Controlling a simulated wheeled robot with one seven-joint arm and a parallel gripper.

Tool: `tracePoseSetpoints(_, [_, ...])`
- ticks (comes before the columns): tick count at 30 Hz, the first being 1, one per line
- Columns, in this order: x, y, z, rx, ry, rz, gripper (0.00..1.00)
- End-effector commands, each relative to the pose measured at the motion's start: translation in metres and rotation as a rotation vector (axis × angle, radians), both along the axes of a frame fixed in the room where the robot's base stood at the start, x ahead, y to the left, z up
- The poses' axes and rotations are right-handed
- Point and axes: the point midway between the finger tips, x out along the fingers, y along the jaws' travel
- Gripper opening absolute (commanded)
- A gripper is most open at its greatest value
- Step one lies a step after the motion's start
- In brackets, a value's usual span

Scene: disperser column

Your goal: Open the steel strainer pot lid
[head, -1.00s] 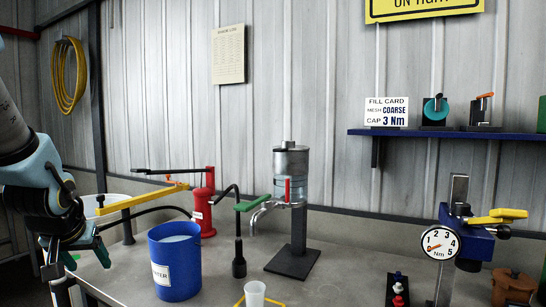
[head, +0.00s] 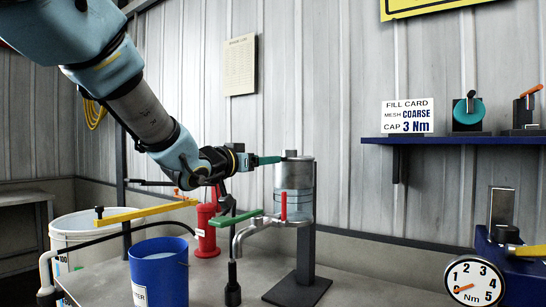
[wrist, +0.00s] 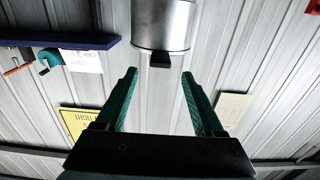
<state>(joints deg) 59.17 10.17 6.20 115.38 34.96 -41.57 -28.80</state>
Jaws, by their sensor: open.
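My gripper (head: 280,159) is level with the lid and reaches in from the left. In the wrist view, which is upside down, my gripper (wrist: 159,76) has its two green fingers apart with nothing between them. The dark knob (wrist: 160,59) lies just beyond the fingertips, centred between them. Contact with the lid cannot be told in the head view.
A blue bucket (head: 159,275), a white bucket (head: 85,228) and a red canister (head: 206,230) stand to the left. A yellow-handled lever (head: 150,212) is there too. A blue shelf (head: 450,140) and a dial gauge (head: 474,283) are on the right.

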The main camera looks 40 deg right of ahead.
Motion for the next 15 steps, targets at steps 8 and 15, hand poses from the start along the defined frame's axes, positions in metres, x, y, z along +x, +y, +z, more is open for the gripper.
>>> tracePoseSetpoints(8, [0.012,-0.043,0.001,0.002,0.001,0.001,0.70])
tracePoseSetpoints(15, [0.015,-0.054,-0.001,0.002,0.001,0.002,0.70])
